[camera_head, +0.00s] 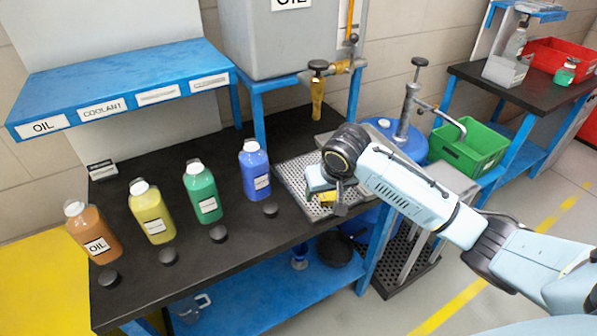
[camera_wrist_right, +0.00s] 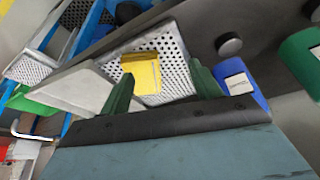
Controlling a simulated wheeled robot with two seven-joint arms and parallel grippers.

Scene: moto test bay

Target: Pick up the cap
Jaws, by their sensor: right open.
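Several black caps lie on the dark bench top, one in front of each bottle: by the orange bottle (camera_head: 108,277), the yellow bottle (camera_head: 168,256), the green bottle (camera_head: 218,233) and the blue bottle (camera_head: 270,210). A black cap (camera_wrist_right: 228,44) also shows beyond the fingers in the right wrist view, near the blue bottle (camera_wrist_right: 246,88). My right gripper (camera_head: 325,194) is over the perforated tray, right of the caps. In the right wrist view its green fingers (camera_wrist_right: 162,90) are apart, with no object held. My left gripper is not in view.
A yellow block (camera_wrist_right: 145,75) lies on the perforated tray (camera_head: 292,180) below my right gripper. The bottles, such as the blue one (camera_head: 255,170), stand behind the caps. A blue shelf (camera_head: 130,72) overhangs the bench's back. A brass tap (camera_head: 318,88) hangs above the tray.

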